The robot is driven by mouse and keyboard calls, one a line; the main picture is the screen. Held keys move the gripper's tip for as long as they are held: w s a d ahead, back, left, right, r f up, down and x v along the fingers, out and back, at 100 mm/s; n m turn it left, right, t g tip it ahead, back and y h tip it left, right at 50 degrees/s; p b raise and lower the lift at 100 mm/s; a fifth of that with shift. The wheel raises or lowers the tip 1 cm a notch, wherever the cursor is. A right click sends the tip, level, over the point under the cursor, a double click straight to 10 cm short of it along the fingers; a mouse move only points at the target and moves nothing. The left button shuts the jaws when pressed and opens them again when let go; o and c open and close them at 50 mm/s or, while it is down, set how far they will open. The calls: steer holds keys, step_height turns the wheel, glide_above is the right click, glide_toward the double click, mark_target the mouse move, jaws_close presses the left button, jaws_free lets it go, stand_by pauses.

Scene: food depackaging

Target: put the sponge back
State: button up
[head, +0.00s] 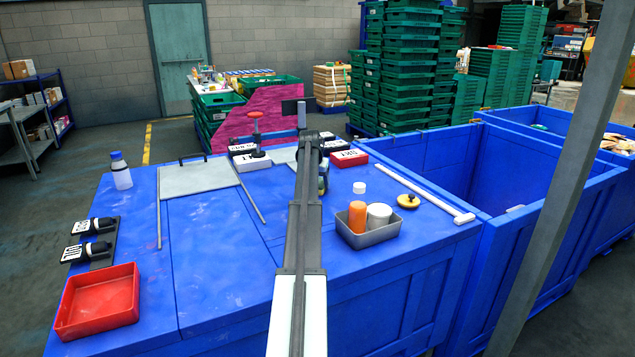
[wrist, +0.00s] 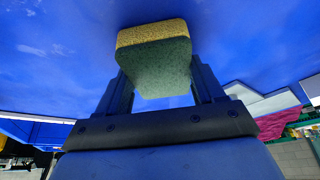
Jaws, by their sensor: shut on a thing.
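The sponge (wrist: 153,36), yellow on one face and green on the other, is between the fingers of my gripper (wrist: 158,72) in the wrist view. The fingers are shut on it from both sides, and much of it sticks out past them. Blue surface shows behind the sponge; I cannot tell whether it touches it. In the head view my arm reaches over the blue table (head: 215,260) toward its far side, and the arm hides the sponge and most of the gripper.
A grey tray (head: 372,241) holds an orange and a white container. A yellow-topped round object (head: 408,201) and a white bar (head: 420,192) lie right of it. Labelled boxes (head: 349,158) stand at the back. A red tray (head: 75,327), bottle (head: 121,175) and grey board (head: 195,178) are left.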

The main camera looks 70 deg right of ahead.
steer(key=shift+f, duration=0.15)
steer(key=o, duration=0.9)
steer(key=shift+o, duration=0.2)
steer(key=v, duration=1.2)
